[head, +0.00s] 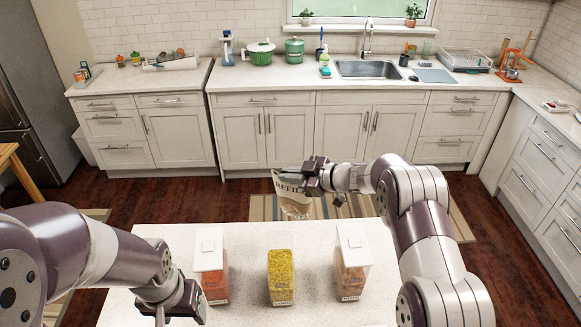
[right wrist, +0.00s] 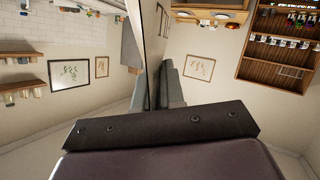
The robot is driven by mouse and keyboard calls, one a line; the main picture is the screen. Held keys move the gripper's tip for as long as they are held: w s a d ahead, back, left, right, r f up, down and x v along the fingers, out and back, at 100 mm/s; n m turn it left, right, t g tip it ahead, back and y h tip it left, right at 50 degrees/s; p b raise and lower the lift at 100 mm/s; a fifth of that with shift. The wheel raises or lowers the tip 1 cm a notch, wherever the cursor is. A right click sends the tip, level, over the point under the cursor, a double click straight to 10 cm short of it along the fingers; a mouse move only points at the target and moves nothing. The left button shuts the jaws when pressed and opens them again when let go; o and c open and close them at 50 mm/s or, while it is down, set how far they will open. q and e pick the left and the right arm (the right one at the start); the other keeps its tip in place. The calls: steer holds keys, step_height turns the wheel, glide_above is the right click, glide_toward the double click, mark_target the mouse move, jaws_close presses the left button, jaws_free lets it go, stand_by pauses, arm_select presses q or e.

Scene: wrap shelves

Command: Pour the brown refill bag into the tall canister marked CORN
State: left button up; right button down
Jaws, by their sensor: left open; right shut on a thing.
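The refill bag (head: 286,187) is pale with dark REFILL lettering and a brownish lower part. My right gripper (head: 298,180) is shut on it and holds it up beyond the canisters, near the counter's far edge. Three clear canisters stand upright on the counter: a left one (head: 213,276) with red contents and white lid, a middle one (head: 281,277) with yellow contents and no white lid visible, and a right one (head: 351,272) with brownish contents and white lid. Their front labels are too small to read. My left gripper (head: 180,312) is open and empty, left of the red-filled canister.
The pale counter (head: 160,240) is clear around the canisters. A striped rug (head: 262,207) lies beyond it on the floor. A sink (head: 368,69) and back worktop stand far off. The right wrist view shows walls, framed pictures (right wrist: 77,73) and shelves (right wrist: 280,45).

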arm_select(q)
step_height(320, 180, down, 6)
steer(key=b, duration=0.6)
steer(key=shift+s+f, duration=0.15)
arm_select(e)
steer(key=s+f+n+t, duration=0.1)
steer(key=f+n, duration=0.1)
steer(key=f, duration=0.3)
steer(key=s+a+f+n+t, duration=0.1)
steer(key=s+f+n, duration=0.1)
steer(key=f, duration=0.3)
steer(key=shift+s+a+f+n, duration=0.15)
steer(key=shift+s+f+n, duration=0.2)
steer(key=shift+n, duration=0.25)
arm_select(q)
steer(key=shift+f+b, duration=0.2)
steer(key=shift+b, duration=0.15)
arm_select(e)
steer(key=shift+w+f, duration=0.1)
steer(key=shift+f, duration=0.05)
